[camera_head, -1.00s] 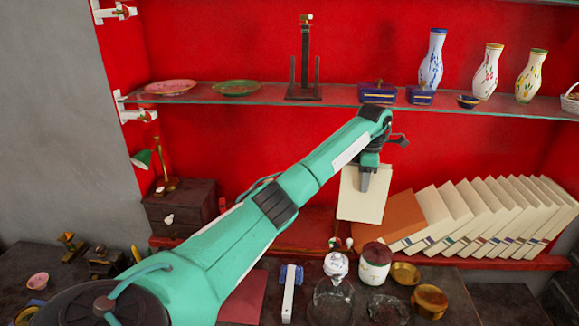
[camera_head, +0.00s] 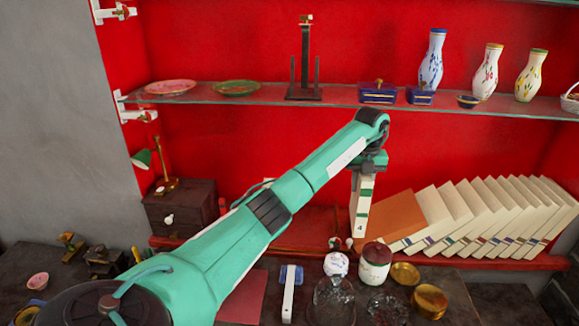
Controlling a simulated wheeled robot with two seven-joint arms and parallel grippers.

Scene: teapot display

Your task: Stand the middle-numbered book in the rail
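My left gripper (camera_head: 369,165) points down over the lower shelf and is shut on the top of a cream book (camera_head: 361,208). The book hangs upright with its narrow spine facing me. The spine has green bands and the number 4 near its bottom. Its lower end is close to the red lower shelf (camera_head: 520,264); I cannot tell whether it touches. Just right of it is a tilted orange-brown panel (camera_head: 392,216). Several cream books (camera_head: 490,215) lean in a row right of the panel; their numbers are too small to read. My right gripper is out of view.
A glass shelf (camera_head: 340,96) with vases, boxes and plates runs above my gripper. A dark drawer box (camera_head: 180,207) stands left. The shelf left of the book looks mostly clear.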

